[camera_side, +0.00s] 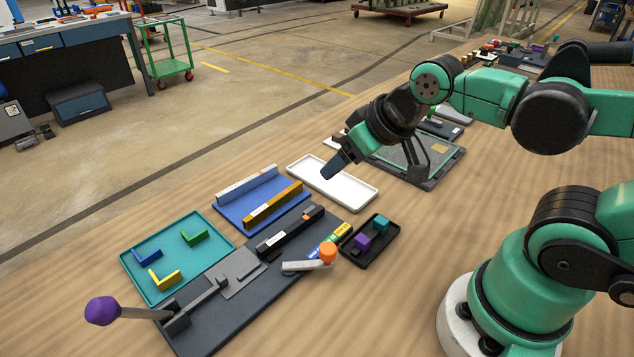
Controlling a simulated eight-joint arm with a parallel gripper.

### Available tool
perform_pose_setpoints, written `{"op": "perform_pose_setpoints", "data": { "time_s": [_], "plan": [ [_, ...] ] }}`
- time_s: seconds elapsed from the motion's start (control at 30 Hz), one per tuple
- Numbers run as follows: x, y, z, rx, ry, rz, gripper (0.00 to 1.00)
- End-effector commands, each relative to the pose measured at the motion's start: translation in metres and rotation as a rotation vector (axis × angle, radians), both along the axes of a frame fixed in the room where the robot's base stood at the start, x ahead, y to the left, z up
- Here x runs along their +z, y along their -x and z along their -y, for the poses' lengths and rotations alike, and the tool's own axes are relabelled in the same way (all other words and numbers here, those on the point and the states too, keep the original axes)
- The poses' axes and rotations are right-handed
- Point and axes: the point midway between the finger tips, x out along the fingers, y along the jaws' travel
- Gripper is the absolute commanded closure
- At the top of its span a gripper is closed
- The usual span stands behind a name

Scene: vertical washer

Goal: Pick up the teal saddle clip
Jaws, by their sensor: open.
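The teal saddle clip (380,223) sits in a small black tray (352,252) near the middle of the table. A purple clip (362,242) lies in the same tray, just left of and nearer than the teal one. My gripper (370,175) hangs above and behind the tray, over the area of the white tray and the grey-framed board. Its fingers are spread wide with nothing between them. It is clear of the teal clip, which shows unblocked.
Left of the black tray stands a dark fixture (240,280) with an orange-knobbed lever (328,252) and a purple-knobbed handle (103,311). A blue rack (235,212), a teal tray (150,238) of L-shaped pieces and an empty white tray (345,193) lie nearby. Bare wood lies right of the black tray.

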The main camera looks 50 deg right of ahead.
Motion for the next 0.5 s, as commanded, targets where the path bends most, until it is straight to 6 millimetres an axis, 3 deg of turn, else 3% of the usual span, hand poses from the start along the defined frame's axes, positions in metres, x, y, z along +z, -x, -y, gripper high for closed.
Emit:
{"op": "perform_pose_setpoints", "data": {
  "time_s": [0.17, 0.27, 0.37, 0.5],
  "plan": [
    [0.0, 0.0, 0.0, -0.008, -0.004, -0.004, 0.34],
    [-0.006, 0.001, 0.005, -0.098, -0.054, -0.045, 0.34],
    [-0.017, 0.004, 0.015, -0.323, -0.165, -0.14, 0.34],
    [-0.04, 0.015, 0.033, -0.778, -0.337, -0.303, 0.34]
  ]
}}
